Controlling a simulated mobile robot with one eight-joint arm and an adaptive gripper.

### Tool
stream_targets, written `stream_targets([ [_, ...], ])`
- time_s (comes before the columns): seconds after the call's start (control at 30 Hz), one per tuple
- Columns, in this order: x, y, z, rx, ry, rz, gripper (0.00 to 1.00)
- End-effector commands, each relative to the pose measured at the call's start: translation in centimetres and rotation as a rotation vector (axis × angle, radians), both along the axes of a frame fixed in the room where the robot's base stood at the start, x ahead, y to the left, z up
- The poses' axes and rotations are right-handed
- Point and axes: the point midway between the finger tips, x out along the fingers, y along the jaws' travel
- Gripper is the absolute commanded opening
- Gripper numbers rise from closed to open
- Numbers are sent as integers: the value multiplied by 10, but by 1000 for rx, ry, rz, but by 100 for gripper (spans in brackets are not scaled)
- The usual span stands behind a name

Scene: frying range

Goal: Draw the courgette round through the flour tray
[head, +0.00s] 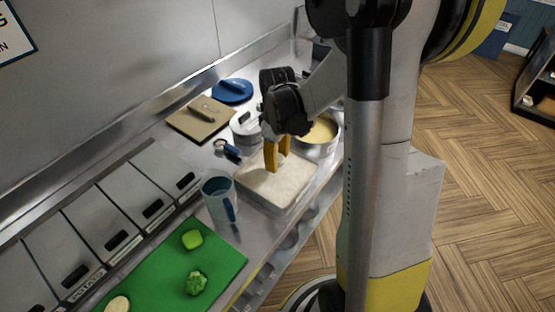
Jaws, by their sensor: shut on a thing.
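The flour tray (264,203) is a shallow, pale rectangular tray on the steel counter, filled with white flour. My gripper (272,168) reaches down over its far left part, with its yellow fingers pointing down and their tips at or just above the flour. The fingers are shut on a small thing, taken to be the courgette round. The round itself cannot be made out at the tips, hidden by the fingers or sunk in the flour.
A pot (246,124) and a bowl of yellow mix (320,132) stand close behind the tray. A blue-grey jug (217,199) stands at its left. The green board (226,262) holds green vegetables (192,239) and a pale round (118,304). Lidded bins (105,218) line the wall.

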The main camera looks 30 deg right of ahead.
Motion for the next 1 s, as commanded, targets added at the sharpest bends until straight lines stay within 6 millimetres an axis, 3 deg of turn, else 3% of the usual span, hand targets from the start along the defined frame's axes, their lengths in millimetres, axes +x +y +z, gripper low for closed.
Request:
stream_targets([
  [0.33, 0, 0, 3, 0, 0, 0, 27],
  [0.67, 0, 0, 31, 0, 0, 0, 27],
  [1.0, 0, 0, 31, 0, 0, 0, 27],
])
